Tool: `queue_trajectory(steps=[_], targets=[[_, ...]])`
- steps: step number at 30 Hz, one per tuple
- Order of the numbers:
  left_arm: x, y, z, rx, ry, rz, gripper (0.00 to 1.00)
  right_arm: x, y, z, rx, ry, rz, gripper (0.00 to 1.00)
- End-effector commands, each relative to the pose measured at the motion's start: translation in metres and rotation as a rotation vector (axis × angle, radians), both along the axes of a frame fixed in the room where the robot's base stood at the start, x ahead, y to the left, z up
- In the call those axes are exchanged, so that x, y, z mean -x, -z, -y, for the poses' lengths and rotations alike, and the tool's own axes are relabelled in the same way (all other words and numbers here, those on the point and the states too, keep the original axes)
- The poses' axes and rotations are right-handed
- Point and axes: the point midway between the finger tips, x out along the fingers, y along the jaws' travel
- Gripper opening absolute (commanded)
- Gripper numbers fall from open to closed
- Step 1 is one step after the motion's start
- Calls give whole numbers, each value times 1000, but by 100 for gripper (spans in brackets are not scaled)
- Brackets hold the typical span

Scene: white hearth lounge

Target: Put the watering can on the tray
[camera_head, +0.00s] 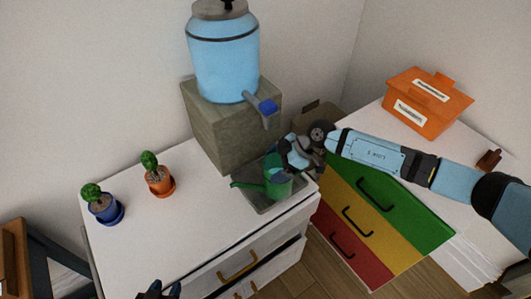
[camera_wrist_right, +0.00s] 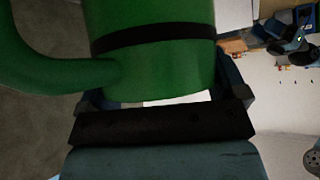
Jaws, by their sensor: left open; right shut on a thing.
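The green watering can (camera_head: 279,186) is at the grey tray (camera_head: 257,200) on the white cabinet, with its spout pointing left. I cannot tell whether its base touches the tray. My right gripper (camera_head: 288,158) is shut on the can from the back right and hides part of it. In the right wrist view, the green can (camera_wrist_right: 155,60) with a black band fills the space between the fingers of my right gripper (camera_wrist_right: 168,98). My left gripper (camera_head: 160,290) is open at the bottom edge of the head view, mostly cut off and away from the can.
A blue dispenser (camera_head: 222,58) with a tap stands on a stone-like block (camera_head: 215,125) behind the tray. Two potted cacti, blue (camera_head: 104,208) and orange (camera_head: 160,183), stand left. Coloured drawers (camera_head: 365,210) and an orange box (camera_head: 428,105) are right. The cabinet top's middle is clear.

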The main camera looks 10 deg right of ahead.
Motion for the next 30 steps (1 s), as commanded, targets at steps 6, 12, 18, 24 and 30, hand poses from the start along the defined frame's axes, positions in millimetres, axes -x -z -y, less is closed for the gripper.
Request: queue_trajectory(steps=[6,12,18,24,30], targets=[[0,0,0,-1,-1,-1,43,-18,-1,-8,-2,0,3,23],[0,1,0,-1,-1,-2,43,-46,-1,-19,-2,0,2,23],[1,-1,-1,-3,0,-4,43,-49,1,-20,-1,0,2,23],[1,0,-1,-3,0,-4,43,-48,3,-19,0,0,0,100],[0,-2,-1,-2,0,-3,43,-48,2,-19,0,0,0,100]])
